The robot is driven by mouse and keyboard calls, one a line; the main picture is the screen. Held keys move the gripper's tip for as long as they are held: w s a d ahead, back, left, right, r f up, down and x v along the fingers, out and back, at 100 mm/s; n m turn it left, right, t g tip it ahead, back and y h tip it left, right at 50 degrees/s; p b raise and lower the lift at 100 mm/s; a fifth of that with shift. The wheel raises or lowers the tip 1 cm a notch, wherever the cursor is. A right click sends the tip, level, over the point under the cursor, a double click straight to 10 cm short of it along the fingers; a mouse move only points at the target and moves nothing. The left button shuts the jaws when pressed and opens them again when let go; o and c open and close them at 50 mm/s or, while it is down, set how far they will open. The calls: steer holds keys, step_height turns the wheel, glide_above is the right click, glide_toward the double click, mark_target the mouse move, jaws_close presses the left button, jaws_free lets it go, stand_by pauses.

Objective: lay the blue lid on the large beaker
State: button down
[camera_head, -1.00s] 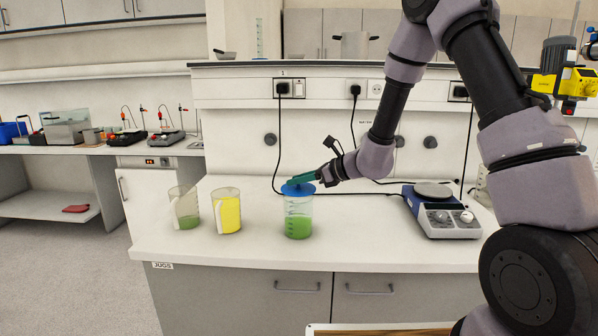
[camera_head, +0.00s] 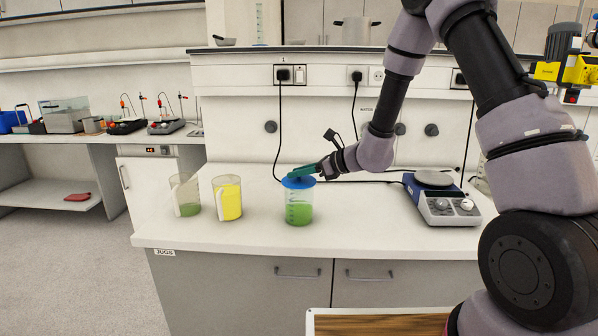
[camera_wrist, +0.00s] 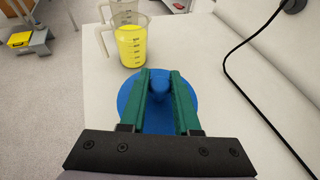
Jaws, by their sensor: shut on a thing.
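The blue lid (camera_head: 298,183) is at the mouth of the large beaker (camera_head: 299,207), which holds green liquid and stands upright on the white bench. The lid looks level and appears to meet the beaker's rim. My gripper (camera_head: 297,174) comes in from the right, above the beaker. In the wrist view its green fingers (camera_wrist: 159,88) are shut on the knob of the blue lid (camera_wrist: 157,118). The lid hides the beaker in the wrist view.
A jug of yellow liquid (camera_head: 227,199) and a jug with a little green liquid (camera_head: 186,196) stand left of the beaker. A hotplate stirrer (camera_head: 440,206) stands to the right. A black cable (camera_head: 279,130) hangs behind. The bench front is clear.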

steer(key=shift+f, duration=0.3)
steer(key=c, duration=0.6)
jaws_free()
steer(key=shift+o, duration=0.2)
steer(key=s+d+r+n+t+h, duration=0.1)
steer(key=s+d+r+n+h, duration=0.9)
steer(key=s+d+r+n, duration=0.8)
steer(key=s+d+r, duration=0.7)
steer(key=s+d, duration=0.2)
steer(key=shift+n+t, duration=0.4)
